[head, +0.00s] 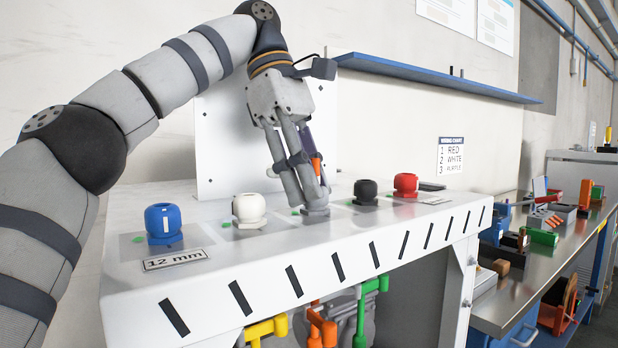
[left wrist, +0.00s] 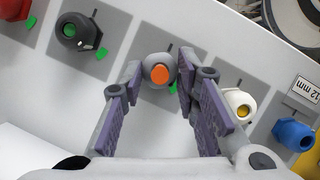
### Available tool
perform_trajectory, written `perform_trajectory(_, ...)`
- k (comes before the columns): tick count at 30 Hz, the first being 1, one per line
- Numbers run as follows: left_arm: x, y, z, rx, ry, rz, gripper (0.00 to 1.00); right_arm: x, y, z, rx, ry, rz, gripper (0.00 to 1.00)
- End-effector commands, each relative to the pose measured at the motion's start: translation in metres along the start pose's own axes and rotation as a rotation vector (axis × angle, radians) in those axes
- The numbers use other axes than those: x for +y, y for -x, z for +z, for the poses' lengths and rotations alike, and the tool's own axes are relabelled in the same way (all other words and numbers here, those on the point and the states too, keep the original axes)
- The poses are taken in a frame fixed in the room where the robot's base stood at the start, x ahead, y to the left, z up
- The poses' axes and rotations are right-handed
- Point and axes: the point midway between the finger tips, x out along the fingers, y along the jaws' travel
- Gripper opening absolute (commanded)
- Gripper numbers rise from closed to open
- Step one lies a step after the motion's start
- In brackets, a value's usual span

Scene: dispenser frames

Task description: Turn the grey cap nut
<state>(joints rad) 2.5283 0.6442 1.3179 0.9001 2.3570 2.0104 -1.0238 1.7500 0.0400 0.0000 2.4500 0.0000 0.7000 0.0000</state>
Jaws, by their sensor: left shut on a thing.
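The grey cap nut (left wrist: 152,60) with an orange centre sits in the middle of the row on the white bench top. In the head view only its grey base (head: 316,212) shows under my fingers. My left gripper (head: 309,203) reaches down onto it from above. In the left wrist view the purple-padded fingers of my left gripper (left wrist: 158,76) stand on either side of the nut and are shut on it. My right gripper is not in view.
The white cap nut (head: 249,208) and blue one (head: 163,222) stand to the left, the black one (head: 366,191) and red one (head: 405,184) to the right. A "12 mm" label (head: 175,259) lies at the front left. A blue shelf (head: 440,78) hangs behind.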

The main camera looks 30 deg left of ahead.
Motion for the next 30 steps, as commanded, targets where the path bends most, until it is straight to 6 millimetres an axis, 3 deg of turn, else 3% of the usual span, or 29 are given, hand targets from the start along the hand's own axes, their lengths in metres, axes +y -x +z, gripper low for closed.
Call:
perform_trajectory(4,-0.0001,0.0002,0.0000,0.001,0.001,0.001,0.00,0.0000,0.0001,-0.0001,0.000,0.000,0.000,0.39)
perform_trajectory(5,-0.0001,0.0003,0.0000,0.000,0.001,0.001,0.33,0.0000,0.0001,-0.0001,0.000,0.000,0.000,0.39)
perform_trajectory(7,-0.0001,0.0002,0.0000,0.000,0.001,0.001,0.48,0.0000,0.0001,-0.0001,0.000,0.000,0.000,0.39)
perform_trajectory(22,-0.0006,0.0003,-0.0005,0.000,0.025,0.011,0.48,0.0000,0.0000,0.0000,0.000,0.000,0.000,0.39)
perform_trajectory(26,-0.0031,0.0007,-0.0008,0.000,0.171,0.073,0.48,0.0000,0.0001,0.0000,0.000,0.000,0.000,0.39)
perform_trajectory(30,-0.0058,0.0008,0.0009,0.000,0.435,0.187,0.48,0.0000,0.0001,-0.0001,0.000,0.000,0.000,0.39)
